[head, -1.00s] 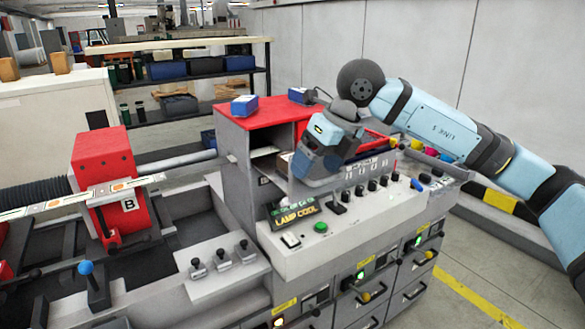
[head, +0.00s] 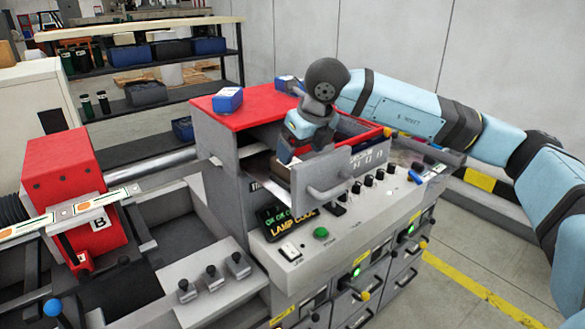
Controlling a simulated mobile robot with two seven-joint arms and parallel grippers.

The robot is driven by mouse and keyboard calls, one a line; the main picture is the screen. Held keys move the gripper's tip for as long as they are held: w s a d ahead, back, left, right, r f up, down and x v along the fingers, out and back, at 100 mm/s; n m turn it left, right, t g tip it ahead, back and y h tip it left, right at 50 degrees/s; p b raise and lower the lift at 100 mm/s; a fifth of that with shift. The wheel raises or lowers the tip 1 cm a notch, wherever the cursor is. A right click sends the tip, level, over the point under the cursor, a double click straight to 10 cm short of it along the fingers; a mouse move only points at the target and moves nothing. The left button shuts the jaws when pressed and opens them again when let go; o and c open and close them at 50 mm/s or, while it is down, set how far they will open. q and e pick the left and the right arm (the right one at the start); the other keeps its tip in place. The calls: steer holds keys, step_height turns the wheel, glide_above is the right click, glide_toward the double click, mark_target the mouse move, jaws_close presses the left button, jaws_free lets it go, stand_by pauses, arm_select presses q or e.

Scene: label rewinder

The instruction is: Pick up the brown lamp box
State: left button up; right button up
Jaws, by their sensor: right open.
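A small brown patch (head: 281,170), which may be the brown lamp box, shows inside a pulled-out grey drawer (head: 340,182) on the machine. Most of it is hidden by the drawer front and my right gripper, so I cannot tell its full shape. My right gripper (head: 288,157) points down over the drawer, just behind its front panel. It is open, and its fingertips are partly hidden. I cannot tell whether it touches anything. My left gripper is not in view.
Blue boxes (head: 228,100) sit on the machine's red top. The drawer handle (head: 330,188) sticks out above a control panel with a green button (head: 321,233) and black knobs. A red unit (head: 66,180) stands at left. Open floor (head: 470,270) lies at right.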

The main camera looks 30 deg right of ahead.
mark_target(293, 163)
steer(key=shift+w+f, duration=0.35)
steer(key=shift+f, duration=0.25)
steer(key=p+x, duration=0.2)
steer(key=x, duration=0.2)
steer(key=shift+w, duration=0.25)
steer(key=shift+w+f, duration=0.15)
steer(key=shift+f, duration=0.3)
steer(key=shift+f, duration=0.1)
steer(key=shift+c, duration=0.5)
steer(key=c, duration=1.1)
